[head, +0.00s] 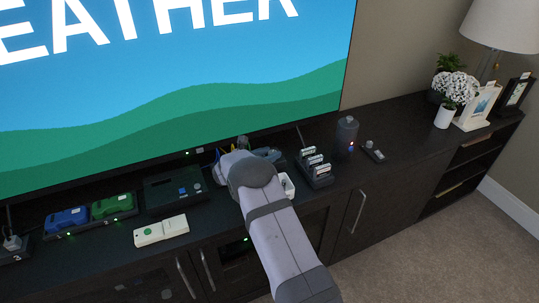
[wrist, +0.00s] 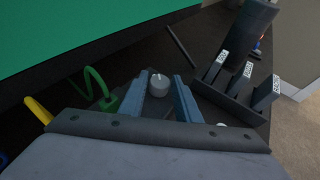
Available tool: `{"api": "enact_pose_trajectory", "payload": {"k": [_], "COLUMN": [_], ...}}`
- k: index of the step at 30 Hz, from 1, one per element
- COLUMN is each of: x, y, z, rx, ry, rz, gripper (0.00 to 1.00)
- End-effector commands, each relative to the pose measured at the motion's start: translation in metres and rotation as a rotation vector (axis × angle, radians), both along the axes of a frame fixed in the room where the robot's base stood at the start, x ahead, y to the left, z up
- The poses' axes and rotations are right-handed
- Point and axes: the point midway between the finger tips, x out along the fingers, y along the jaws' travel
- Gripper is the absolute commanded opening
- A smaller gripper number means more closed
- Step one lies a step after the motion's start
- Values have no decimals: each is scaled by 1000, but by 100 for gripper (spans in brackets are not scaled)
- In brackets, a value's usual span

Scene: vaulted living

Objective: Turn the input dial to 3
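The input dial (wrist: 159,86) is a small round grey knob with a pale mark on top, in the middle of the wrist view. Its number markings are too small to read. My gripper (wrist: 160,82) is open, with one blue-grey finger on each side of the dial and visible gaps between. I cannot tell how far the fingertips reach down around it. In the head view my gripper (head: 248,150) is over the cabinet top below the television, and my wrist hides most of the area around the dial.
Green (wrist: 97,88) and yellow (wrist: 39,110) cables loop on the left. A black box (head: 172,190), a white remote (head: 161,231) and a dark cylinder (head: 346,134) also stand on the cabinet. The television (head: 200,90) rises behind.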

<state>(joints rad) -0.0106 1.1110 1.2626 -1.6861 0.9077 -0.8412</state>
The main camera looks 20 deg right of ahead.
Motion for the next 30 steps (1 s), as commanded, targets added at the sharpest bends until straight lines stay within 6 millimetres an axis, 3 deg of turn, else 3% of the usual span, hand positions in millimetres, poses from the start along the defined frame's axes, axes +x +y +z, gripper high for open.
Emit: {"api": "enact_pose_trajectory", "payload": {"k": [14,30], "x": [-3,-34], "y": [5,53], "z": [1,26], "rx": [2,0], "ry": [3,0], "rz": [2,1], "gripper": [43,43]}}
